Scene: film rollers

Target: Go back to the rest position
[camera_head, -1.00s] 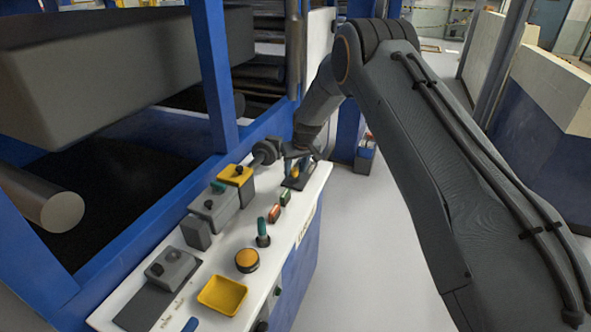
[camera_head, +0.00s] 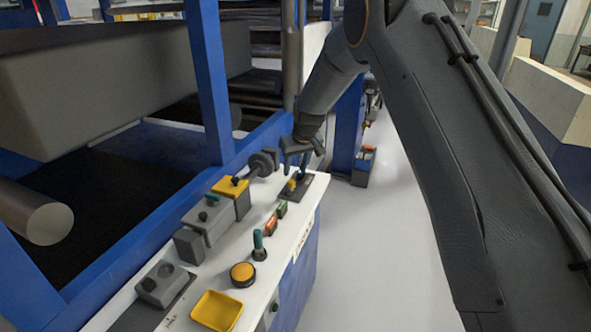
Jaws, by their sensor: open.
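My arm comes down from the upper right, and my gripper (camera_head: 304,158) is at its end near the far end of the white control panel (camera_head: 240,262). The gripper is small in the picture and looks empty, with its fingers apart. It is above a dark plate (camera_head: 312,186) that bears a small yellow part (camera_head: 292,184) and a green-blue upright part. Whether the fingers touch these parts cannot be told.
The panel bears a yellow box (camera_head: 232,190), a grey box (camera_head: 205,222), a green-handled lever (camera_head: 258,245), a yellow button (camera_head: 243,274) and a yellow tray (camera_head: 217,311). A blue frame post (camera_head: 208,80) stands at left.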

